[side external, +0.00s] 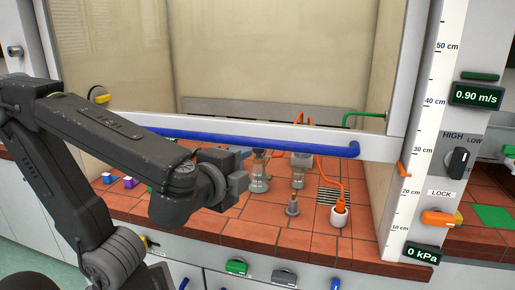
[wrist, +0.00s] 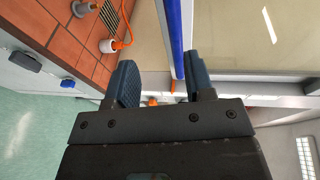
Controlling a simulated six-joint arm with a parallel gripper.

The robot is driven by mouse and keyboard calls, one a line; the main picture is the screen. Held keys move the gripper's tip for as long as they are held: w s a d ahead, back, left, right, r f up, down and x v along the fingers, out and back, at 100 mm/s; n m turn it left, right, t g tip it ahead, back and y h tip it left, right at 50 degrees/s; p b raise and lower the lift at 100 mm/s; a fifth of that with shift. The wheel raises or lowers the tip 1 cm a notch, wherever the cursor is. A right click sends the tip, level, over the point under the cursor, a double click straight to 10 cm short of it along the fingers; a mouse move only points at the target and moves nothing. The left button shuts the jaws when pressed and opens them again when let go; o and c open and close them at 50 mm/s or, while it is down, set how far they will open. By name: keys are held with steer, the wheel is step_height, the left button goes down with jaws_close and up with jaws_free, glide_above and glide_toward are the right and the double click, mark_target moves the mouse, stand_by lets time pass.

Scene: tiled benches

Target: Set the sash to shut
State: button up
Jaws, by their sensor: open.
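The fume hood sash is a glass pane in a pale frame (side external: 384,147), partly raised, with an open gap below it. Its orange pointer (side external: 403,169) sits a little under the 30 cm mark on the white scale (side external: 420,130). A blue handle bar (side external: 300,148) runs along the sash's lower edge. My gripper (side external: 242,156) is at the front of the sash, close to the bar.
Small coloured cubes (side external: 130,182) lie at left. An orange LOCK lever (side external: 438,218) and a black HIGH/LOW knob (side external: 457,163) are on the right post.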

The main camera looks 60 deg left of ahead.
mark_target(266, 146)
steer(key=d+f+n+y, duration=0.2)
steer(key=d+f+y, duration=0.1)
steer(key=y, duration=0.3)
steer(key=x, duration=1.4)
steer(key=shift+w+d+r, duration=0.25)
steer(key=shift+w+r, duration=0.05)
steer(key=shift+w, duration=0.1)
steer(key=shift+c, duration=0.2)
jaws_close()
